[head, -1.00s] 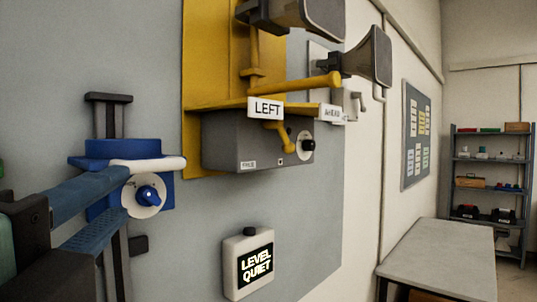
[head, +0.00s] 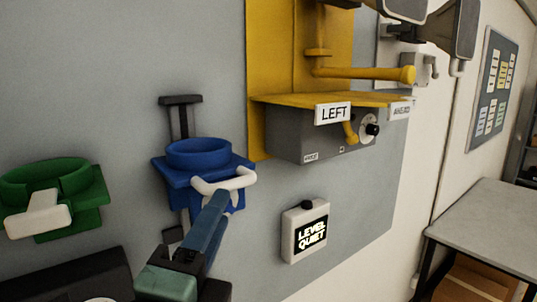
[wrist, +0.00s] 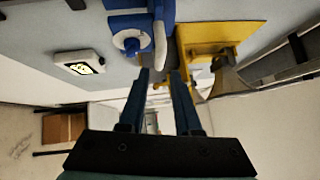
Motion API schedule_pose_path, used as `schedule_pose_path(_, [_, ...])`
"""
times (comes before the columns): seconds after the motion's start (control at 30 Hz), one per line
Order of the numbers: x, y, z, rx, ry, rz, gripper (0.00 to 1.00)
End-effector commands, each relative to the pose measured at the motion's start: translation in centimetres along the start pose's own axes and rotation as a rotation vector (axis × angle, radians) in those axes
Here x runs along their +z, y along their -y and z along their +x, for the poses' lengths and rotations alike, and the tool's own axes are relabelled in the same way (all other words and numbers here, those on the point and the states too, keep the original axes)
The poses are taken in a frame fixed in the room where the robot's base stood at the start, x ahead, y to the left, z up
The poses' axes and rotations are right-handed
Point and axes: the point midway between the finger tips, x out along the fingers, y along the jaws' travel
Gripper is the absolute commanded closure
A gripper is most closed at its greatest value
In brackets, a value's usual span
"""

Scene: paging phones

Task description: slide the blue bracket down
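The blue bracket (head: 178,176) is a ring-shaped holder with a white bar handle (head: 240,180) on its front. It sits on a dark vertical rail (head: 182,122); rail shows above it and a little below. My gripper (head: 222,198) comes up from below, its fingers at the handle and hiding part of the bracket's lower front. In the wrist view my gripper (wrist: 162,74) has its two fingers apart, with the end of the white handle (wrist: 160,45) at the gap between the tips. Contact cannot be told.
A green bracket (head: 88,190) with a white handle is at the left. A yellow panel (head: 275,50) with a grey box (head: 300,140) and LEFT sign stands at the right, below horns. A table (head: 490,225) is far right.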

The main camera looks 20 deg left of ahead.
Motion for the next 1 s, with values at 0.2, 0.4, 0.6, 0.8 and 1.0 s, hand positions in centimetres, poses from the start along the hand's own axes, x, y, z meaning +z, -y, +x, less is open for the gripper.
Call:
schedule_pose_path(0.2, [0.0,0.2,4.6,0.003,-0.002,0.0,0.68])
schedule_pose_path(0.4, [0.0,0.1,7.0,0.001,-0.002,0.0,0.68])
schedule_pose_path(0.6, [0.0,0.0,7.8,0.001,0.0,0.001,0.68])
schedule_pose_path(0.8, [0.0,0.0,7.8,0.0,0.0,0.001,0.68])
schedule_pose_path(1.0, [0.0,0.0,7.8,0.001,0.0,0.0,1.0])
